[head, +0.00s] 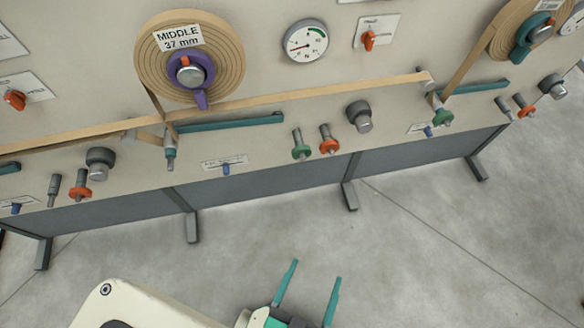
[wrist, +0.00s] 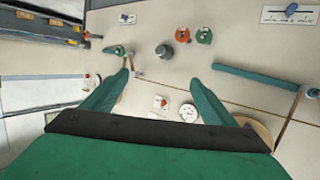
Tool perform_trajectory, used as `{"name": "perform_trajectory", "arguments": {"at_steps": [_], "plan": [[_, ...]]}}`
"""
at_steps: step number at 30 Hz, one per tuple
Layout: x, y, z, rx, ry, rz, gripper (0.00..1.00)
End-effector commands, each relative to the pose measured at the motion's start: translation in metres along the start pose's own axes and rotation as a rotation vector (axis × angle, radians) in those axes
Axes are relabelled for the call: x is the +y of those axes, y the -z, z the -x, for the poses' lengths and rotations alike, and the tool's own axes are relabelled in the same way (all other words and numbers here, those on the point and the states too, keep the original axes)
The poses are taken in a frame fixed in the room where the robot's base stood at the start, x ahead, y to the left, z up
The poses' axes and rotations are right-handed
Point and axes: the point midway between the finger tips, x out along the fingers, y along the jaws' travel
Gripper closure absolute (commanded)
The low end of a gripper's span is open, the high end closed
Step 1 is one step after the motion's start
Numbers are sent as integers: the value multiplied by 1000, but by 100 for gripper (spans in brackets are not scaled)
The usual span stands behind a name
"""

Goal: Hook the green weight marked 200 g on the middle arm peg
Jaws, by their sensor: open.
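A green weight (head: 301,151) sits on a grey storage peg on the panel, beside an orange weight (head: 328,146). In the wrist view the same green weight (wrist: 204,36) shows near the top; its marking is too small to read. The middle arm (head: 230,122) is a teal bar below the spool labelled MIDDLE 37 mm (head: 190,65). A grey and teal peg (head: 170,152) is at its left end, with no weight visible on it. My gripper (head: 316,271) is open and empty, out in front of the panel, below and apart from the green weight.
Another green weight (head: 442,118) is at the right arm, and more orange weights (head: 80,190) sit along the panel. Dark knobs (head: 360,117) stick out. Tan tape (head: 300,98) runs across. Panel legs (head: 349,194) stand on open concrete floor.

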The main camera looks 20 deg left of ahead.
Motion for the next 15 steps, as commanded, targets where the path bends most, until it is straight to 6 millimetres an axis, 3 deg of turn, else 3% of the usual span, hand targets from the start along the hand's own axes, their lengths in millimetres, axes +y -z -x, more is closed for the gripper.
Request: {"name": "perform_trajectory", "arguments": {"at_steps": [5, 10, 15], "plan": [[-7, -35, -46, -34, 4, 22, 20], [-21, -69, -105, -82, 39, 57, 20], [-43, -90, -169, -116, 109, 102, 20]]}}
